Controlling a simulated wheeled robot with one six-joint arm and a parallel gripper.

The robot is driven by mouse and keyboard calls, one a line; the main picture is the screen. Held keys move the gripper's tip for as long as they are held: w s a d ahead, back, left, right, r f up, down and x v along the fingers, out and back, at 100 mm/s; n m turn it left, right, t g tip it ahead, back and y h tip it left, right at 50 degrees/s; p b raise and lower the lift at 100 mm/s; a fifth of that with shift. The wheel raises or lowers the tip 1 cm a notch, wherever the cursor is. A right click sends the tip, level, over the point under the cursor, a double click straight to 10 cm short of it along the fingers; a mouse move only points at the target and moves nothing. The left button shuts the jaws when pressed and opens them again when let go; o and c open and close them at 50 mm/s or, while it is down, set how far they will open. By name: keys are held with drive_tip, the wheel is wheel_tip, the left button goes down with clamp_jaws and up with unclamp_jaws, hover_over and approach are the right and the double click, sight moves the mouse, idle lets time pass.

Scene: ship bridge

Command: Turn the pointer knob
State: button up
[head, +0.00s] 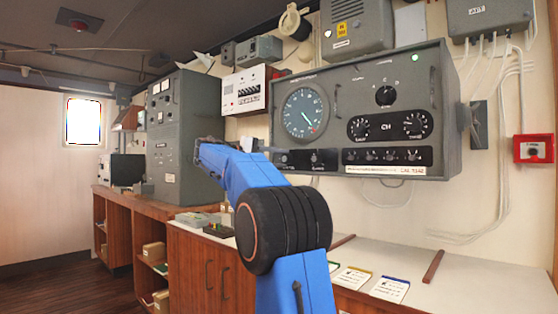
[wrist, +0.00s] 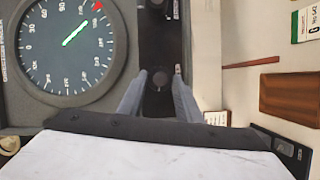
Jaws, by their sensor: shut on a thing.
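A small dark knob (wrist: 160,79) stands on the black strip below the round gauge (wrist: 70,45) of a grey console. My gripper (wrist: 160,75) has one finger on each side of this knob and is shut on it in the wrist view. In the head view it is the left knob (head: 284,158) of two on the strip (head: 299,160). The gripper's fingers are hard to make out there, behind my blue arm. The pointing direction of the held knob cannot be made out.
The other knob (head: 314,158) on the strip is close on the right. The console (head: 355,80) also carries a larger black knob (head: 385,95) and several more dials. A counter (head: 460,280) with cards lies below. A red box (head: 534,149) hangs at the right.

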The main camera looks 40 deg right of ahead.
drive_tip(key=shift+f, duration=0.1)
drive_tip(key=o, duration=1)
drive_tip(key=shift+o, duration=0.2)
drive_tip(key=v, duration=1.7)
drive_tip(key=shift+a, duration=0.2)
